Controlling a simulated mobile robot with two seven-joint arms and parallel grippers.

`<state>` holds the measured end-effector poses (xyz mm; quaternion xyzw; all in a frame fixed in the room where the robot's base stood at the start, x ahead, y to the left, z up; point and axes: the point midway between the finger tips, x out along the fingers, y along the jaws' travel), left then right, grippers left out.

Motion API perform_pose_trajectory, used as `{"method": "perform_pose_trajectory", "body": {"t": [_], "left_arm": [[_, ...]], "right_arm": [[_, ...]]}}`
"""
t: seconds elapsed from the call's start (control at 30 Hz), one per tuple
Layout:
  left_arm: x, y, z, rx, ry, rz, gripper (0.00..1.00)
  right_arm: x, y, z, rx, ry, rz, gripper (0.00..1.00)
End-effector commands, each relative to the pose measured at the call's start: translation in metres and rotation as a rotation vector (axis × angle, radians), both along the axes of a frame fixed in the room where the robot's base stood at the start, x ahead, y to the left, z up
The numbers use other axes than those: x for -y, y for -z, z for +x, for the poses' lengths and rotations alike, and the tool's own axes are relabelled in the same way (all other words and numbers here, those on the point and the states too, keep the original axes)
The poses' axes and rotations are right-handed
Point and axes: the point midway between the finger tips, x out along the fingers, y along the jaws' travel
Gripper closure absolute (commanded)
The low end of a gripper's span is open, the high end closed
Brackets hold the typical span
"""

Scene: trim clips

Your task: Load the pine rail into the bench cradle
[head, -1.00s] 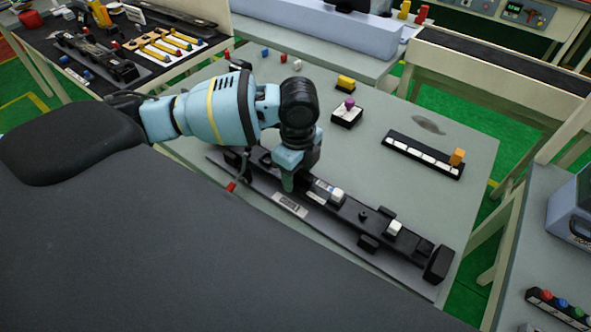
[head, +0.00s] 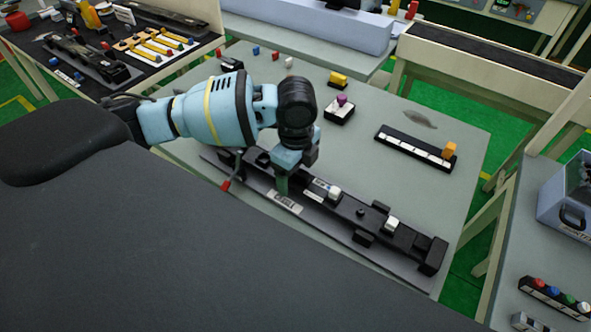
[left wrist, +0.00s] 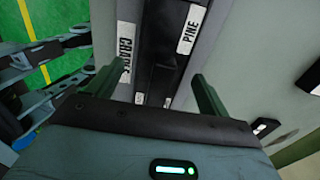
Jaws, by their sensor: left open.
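The pine rail (head: 348,207), a long black bar with white clips, lies along the bench cradle (head: 284,201), a long dark base with a white label. In the left wrist view the rail's PINE label (left wrist: 189,30) and the CRADLE label (left wrist: 125,42) show side by side. The rail appears to sit in the cradle. My left gripper (head: 283,184) is low over the left part of the rail. In the left wrist view its open fingers (left wrist: 156,90) stand apart on either side of the rail and hold nothing. The rail's left part is partly hidden. My right gripper is out of view.
A red-tipped lever (head: 226,185) sticks out at the cradle's left front. Behind are a purple knob on a small base (head: 341,101), a yellow block (head: 338,79) and a black strip with an orange block (head: 449,149). The tabletop between them is clear.

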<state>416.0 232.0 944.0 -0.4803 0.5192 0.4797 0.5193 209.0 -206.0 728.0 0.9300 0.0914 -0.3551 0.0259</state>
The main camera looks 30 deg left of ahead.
Motion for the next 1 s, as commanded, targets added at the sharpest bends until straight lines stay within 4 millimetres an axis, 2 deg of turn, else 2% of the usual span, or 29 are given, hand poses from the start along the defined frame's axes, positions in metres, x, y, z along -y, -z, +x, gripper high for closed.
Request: {"method": "perform_pose_trajectory", "body": {"t": [0.23, 0.5, 0.7, 1.0], "left_arm": [[0.000, -0.005, 0.000, 0.001, 0.000, 0.001, 0.20], [0.000, -0.048, 0.001, 0.006, 0.000, 0.000, 0.20], [0.000, -0.072, 0.001, 0.002, -0.001, 0.000, 0.20], [0.000, -0.078, 0.000, -0.001, 0.000, 0.000, 0.20]], "right_arm": [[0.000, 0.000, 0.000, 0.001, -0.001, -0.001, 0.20], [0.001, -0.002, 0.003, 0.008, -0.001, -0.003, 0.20], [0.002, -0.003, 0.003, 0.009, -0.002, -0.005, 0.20], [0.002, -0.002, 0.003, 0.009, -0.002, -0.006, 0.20]]}}
